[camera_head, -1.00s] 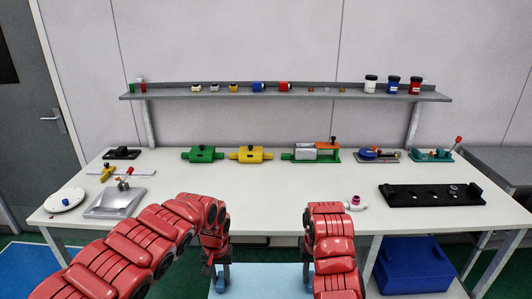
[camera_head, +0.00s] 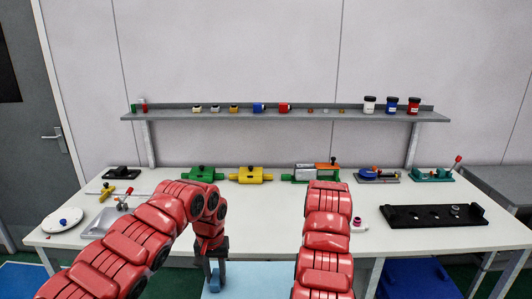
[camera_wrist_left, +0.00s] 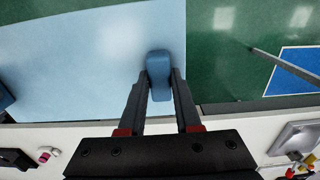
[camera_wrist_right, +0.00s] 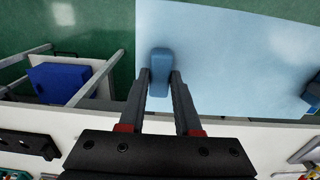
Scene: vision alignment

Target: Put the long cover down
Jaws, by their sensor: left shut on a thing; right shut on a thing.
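The long cover (camera_head: 255,280) is a flat light blue panel at the bottom of the head view, in front of the workbench. It fills much of the left wrist view (camera_wrist_left: 70,65) and the right wrist view (camera_wrist_right: 235,60). My left gripper (camera_head: 215,285) is shut on a blue handle (camera_wrist_left: 158,80) near one end of the cover. My right gripper (camera_wrist_right: 160,85) is shut on the other blue handle (camera_wrist_right: 160,65); the head view hides it behind my right arm. The cover's near part is cut off in the head view.
The white workbench (camera_head: 270,220) stands just beyond the cover. It bears a black tray (camera_head: 432,215), a green fixture (camera_head: 202,174), a yellow fixture (camera_head: 250,175) and a white disc (camera_head: 62,221). A blue box (camera_head: 412,278) stands under its right side. Green floor shows beside the cover.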

